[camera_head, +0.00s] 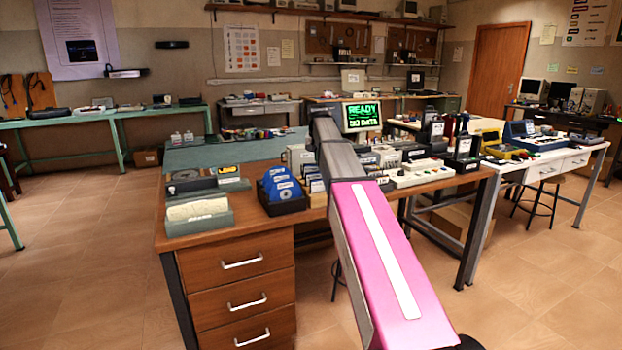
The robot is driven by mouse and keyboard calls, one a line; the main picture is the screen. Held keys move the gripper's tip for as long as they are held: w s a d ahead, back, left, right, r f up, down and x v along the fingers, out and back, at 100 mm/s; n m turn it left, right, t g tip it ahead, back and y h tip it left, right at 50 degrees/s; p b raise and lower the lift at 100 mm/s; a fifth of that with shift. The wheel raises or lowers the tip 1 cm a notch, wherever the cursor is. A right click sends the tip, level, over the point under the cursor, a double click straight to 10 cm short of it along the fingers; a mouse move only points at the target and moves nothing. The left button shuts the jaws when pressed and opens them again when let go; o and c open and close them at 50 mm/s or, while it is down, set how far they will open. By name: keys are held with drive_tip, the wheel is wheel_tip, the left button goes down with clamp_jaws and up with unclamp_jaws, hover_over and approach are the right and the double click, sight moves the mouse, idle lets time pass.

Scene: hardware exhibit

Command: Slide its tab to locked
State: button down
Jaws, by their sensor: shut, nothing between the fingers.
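No sliding tab can be made out at this size, and no part is clearly marked as locked. Blue disc-shaped items with pale labels (284,189) stand in a black holder (288,206) on the brown wooden desk (245,175). My gripper does not show.
Grey-green trays (199,216) sit at the desk's left front corner. A pale switch box (419,174) and dark bottle-like items (462,140) stand on the right. A white table (553,158) holds more equipment. Floor (80,270) is clear at left.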

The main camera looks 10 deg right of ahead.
drive_tip(key=shift+a, duration=0.15)
drive_tip(key=shift+r, duration=0.15)
wheel_tip(320, 180, up, 7)
idle(0.7)
